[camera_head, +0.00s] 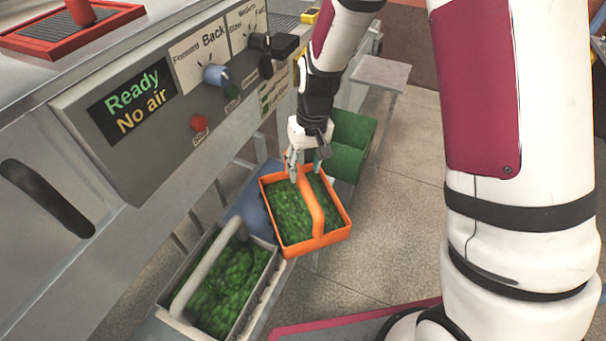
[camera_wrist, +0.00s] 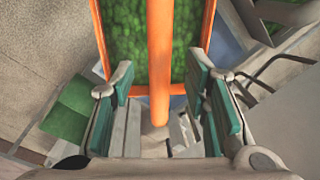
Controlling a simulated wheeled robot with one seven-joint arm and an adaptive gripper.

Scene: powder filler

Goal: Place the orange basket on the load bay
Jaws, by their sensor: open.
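The orange basket (camera_head: 343,233) is full of green leafy contents and has an orange handle arching over it. It stands beside the grey basket, near the front of the machine. My gripper (camera_head: 307,172) is above the far end of the orange basket. In the wrist view the open fingers (camera_wrist: 163,95) are on either side of the orange handle (camera_wrist: 160,60), with gaps on both sides. The orange basket (camera_wrist: 208,25) also shows there beyond the fingers. I cannot make out which surface is the load bay.
A grey basket (camera_head: 262,290) with green contents stands at the near left. A green bin (camera_head: 350,145) is behind my gripper. The machine's panel (camera_head: 140,125) reads "Ready" and "No air". Bare floor (camera_head: 395,220) lies to the right.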

